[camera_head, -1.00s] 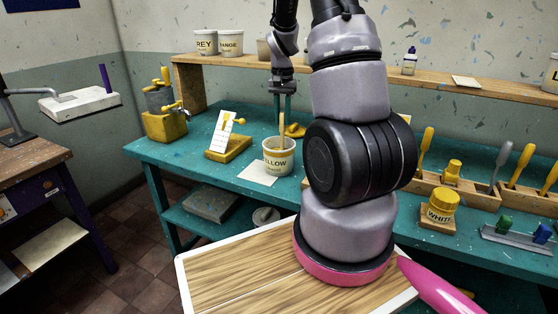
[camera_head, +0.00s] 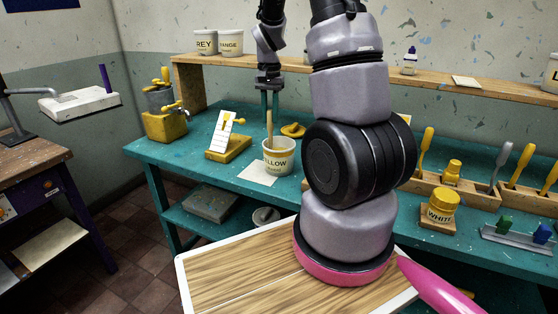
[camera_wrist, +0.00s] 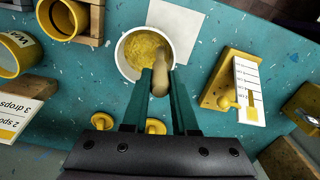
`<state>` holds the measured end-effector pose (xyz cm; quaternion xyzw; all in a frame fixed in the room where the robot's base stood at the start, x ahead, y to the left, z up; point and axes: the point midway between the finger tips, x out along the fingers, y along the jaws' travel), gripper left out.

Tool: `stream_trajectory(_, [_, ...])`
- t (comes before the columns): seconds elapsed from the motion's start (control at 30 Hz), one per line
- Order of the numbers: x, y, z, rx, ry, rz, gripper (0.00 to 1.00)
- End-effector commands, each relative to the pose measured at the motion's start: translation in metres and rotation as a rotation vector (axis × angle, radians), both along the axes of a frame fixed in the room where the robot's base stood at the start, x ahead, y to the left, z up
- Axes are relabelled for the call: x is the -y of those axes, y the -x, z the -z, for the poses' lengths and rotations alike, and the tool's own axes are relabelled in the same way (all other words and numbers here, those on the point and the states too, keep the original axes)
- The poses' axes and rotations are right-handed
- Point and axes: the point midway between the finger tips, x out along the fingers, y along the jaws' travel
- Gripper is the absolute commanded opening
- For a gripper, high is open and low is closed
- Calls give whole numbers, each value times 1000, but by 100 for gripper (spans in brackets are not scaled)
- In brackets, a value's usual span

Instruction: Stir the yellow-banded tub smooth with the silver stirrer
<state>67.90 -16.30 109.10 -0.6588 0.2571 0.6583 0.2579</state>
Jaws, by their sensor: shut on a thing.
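The tub (camera_head: 278,160) is white, marked "YELLOW", and stands upright on the teal bench. In the wrist view the tub (camera_wrist: 122,62) is open at the top with lumpy-looking yellow contents. A tan, wood-coloured stirrer (camera_head: 269,130) stands nearly upright in the tub, its lower end hidden inside. It also shows in the wrist view (camera_wrist: 161,70); it does not look silver. My gripper (camera_head: 270,112) is above the tub, shut on the stirrer's upper end. The teal fingers also show in the wrist view (camera_wrist: 161,88).
A white card (camera_head: 258,174) lies by the tub. A yellow stand with a white scale (camera_head: 227,142) is to its left, and a yellow piece (camera_head: 293,130) lies behind. A grey-headed tool (camera_head: 502,156) stands in the rack at right, near a "WHITE" jar (camera_head: 440,208). A shelf runs behind.

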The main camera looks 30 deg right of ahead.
Motion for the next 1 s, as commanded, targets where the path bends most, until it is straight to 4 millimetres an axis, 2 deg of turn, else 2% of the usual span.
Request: stream_trajectory(1.0, [1,0,-103,1,1,-1,0])
